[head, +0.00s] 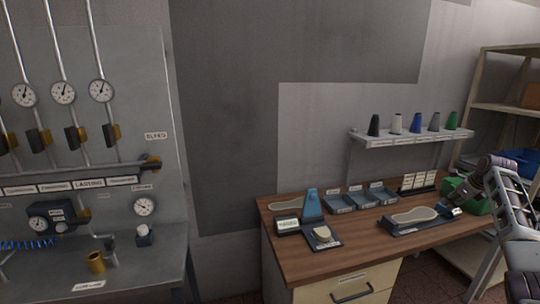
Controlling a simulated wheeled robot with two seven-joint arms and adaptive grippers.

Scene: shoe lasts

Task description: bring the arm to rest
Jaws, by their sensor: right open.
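My right arm comes in from the right edge and bends down over the desk's right end. My right gripper (452,210) is at the end of it, small in the head view, with open jaws. It is just right of a sole-shaped piece (414,215) on a dark stand (408,229). Nothing shows between its fingers, and I cannot tell whether it touches the stand. My left gripper is not in view.
Thread cones (416,123) stand on a wall shelf (405,140). A gauge panel (90,215) is at left.

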